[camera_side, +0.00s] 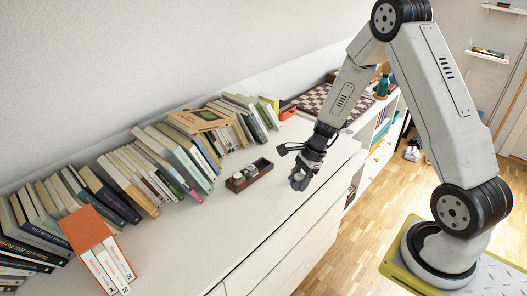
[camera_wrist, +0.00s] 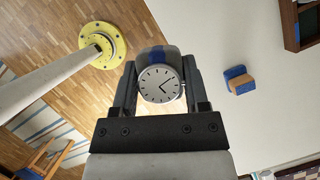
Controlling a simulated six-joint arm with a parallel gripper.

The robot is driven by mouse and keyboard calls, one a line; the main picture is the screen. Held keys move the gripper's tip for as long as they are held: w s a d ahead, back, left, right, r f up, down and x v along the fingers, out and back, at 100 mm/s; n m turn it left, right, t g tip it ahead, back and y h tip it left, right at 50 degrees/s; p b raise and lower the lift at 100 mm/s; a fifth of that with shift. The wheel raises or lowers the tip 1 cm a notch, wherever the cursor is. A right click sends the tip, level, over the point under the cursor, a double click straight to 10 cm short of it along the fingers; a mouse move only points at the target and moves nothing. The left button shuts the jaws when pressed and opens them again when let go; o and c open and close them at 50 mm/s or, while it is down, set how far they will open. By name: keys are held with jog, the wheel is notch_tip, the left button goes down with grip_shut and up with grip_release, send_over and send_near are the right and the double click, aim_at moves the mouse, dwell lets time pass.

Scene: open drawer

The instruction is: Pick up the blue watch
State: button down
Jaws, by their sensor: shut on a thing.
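The watch (camera_wrist: 160,84) has a round pale dial with dark hands in a silver case, and a blue band shows behind it around a grey rounded body. In the wrist view it sits between the two fingers of my gripper (camera_wrist: 160,76), which is shut on it. In the side view my gripper (camera_side: 299,178) is low by the front edge of the white cabinet top (camera_side: 262,214). The watch is too small there to make out clearly. I cannot tell whether it touches the top.
A dark brown compartment box (camera_side: 262,167) with small items stands just left of my gripper. A blue and tan block (camera_wrist: 238,80) lies on the white surface. Rows of books (camera_side: 150,170) line the wall, and a chessboard (camera_side: 322,98) lies behind. The cabinet top's front is clear.

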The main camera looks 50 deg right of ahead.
jog(key=s+a+r, duration=0.1)
jog(key=s+r, duration=0.2)
jog(key=s, duration=0.3)
jog(key=shift+s+a, duration=0.2)
jog(key=shift+w+a, duration=0.1)
dwell(0.5)
